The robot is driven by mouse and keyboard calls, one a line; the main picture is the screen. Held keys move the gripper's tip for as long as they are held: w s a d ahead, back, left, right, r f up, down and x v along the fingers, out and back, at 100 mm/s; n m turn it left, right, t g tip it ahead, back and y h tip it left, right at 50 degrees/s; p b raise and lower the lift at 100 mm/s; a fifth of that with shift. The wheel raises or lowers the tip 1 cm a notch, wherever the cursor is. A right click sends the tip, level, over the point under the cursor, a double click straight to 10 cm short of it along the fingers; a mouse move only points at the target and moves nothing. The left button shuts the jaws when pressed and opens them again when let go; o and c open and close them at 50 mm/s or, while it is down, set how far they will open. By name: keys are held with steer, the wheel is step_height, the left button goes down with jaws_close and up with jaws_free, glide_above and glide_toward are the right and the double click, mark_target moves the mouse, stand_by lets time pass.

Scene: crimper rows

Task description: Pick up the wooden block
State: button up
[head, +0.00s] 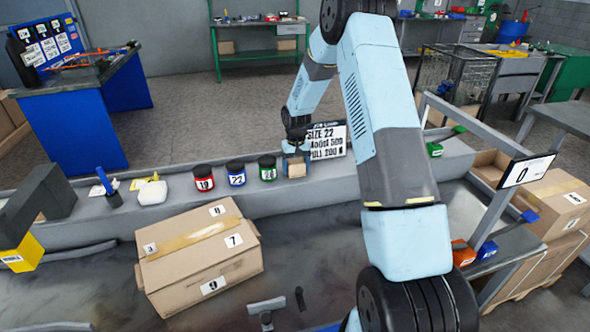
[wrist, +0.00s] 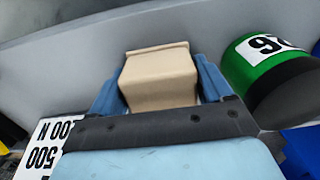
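My gripper (head: 296,165) is down at the ledge with one finger on each side of the block. The fingers lie close along its sides with no clear gap. I cannot tell whether they press on it. The block's near end is hidden by the gripper body.
Blue (head: 236,173) and red (head: 204,179) jars stand farther left. A white sign (head: 327,140) is right behind the gripper. A large cardboard box (head: 200,255) lies in front.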

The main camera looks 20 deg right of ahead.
mark_target(296, 161)
steer(key=c, duration=0.7)
steer(key=shift+o, duration=0.2)
steer(key=shift+r, duration=0.15)
steer(key=shift+r, duration=0.3)
step_height(296, 161, up, 2)
steer(key=shift+r, duration=0.25)
steer(key=s+a+r, duration=0.2)
steer(key=s+r, duration=0.2)
steer(key=s, duration=0.2)
steer(key=s+a+r, duration=0.3)
steer(key=s+r, duration=0.2)
steer(key=s, duration=0.1)
steer(key=shift+s+a+r, duration=0.3)
steer(key=shift+s+a, duration=0.05)
steer(key=shift+s, duration=0.05)
